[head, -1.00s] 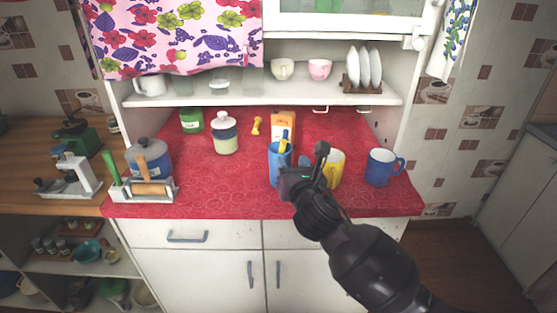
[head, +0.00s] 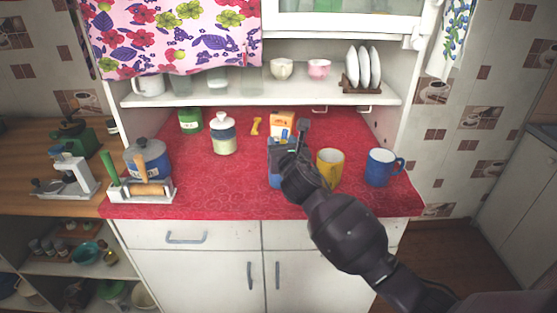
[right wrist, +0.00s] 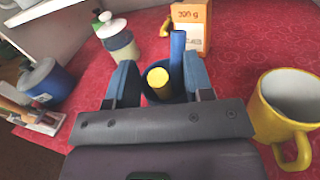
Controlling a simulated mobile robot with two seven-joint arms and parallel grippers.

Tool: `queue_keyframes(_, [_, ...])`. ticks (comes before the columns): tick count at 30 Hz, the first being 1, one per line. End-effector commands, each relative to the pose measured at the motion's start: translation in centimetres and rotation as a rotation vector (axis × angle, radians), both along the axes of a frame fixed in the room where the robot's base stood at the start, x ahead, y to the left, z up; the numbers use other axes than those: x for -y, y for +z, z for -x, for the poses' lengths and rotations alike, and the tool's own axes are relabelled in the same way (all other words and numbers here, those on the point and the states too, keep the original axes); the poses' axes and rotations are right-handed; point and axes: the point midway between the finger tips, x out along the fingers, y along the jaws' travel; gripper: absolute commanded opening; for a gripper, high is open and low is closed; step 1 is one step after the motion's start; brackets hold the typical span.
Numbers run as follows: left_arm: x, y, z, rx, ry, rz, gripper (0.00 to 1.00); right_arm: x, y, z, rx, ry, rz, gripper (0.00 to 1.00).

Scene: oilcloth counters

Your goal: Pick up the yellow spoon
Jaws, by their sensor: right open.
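The yellow spoon (right wrist: 158,78) shows in the right wrist view as a yellow handle end, seen nearly end-on. It stands in a blue cup (right wrist: 178,97) beside a taller blue handle (right wrist: 177,55). My right gripper (right wrist: 161,82) is open, with one finger to each side of the yellow and blue handles. In the head view my right gripper (head: 289,136) is over the blue cup (head: 274,180) and hides most of it and the spoon. The spoon's lower part is hidden inside the cup. My left gripper is not in view.
A yellow mug (head: 330,168) stands close on the right, with a blue mug (head: 382,167) beyond it. An orange-and-white box (head: 282,122) stands behind the cup. A small yellow item (head: 256,126) and a white jar (head: 223,134) are left of it.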

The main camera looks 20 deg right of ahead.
Motion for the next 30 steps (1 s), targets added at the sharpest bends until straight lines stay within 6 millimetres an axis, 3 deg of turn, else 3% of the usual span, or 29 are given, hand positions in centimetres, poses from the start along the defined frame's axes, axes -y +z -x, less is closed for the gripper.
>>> queue_keyframes(4, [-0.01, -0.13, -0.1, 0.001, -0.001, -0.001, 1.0, 0.06, -0.09, -1.32, -0.001, -0.001, -0.001, 0.47])
queue_keyframes(13, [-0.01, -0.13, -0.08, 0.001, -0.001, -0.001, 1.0, 0.08, -0.03, -1.57, 0.0, 0.0, 0.0, 0.46])
queue_keyframes(22, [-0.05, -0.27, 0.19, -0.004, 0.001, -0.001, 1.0, 0.09, -0.05, -1.55, -0.001, 0.0, 0.0, 0.0])
queue_keyframes(30, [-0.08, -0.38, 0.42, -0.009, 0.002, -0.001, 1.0, 0.09, -0.04, -1.54, 0.0, 0.0, 0.0, 0.0])
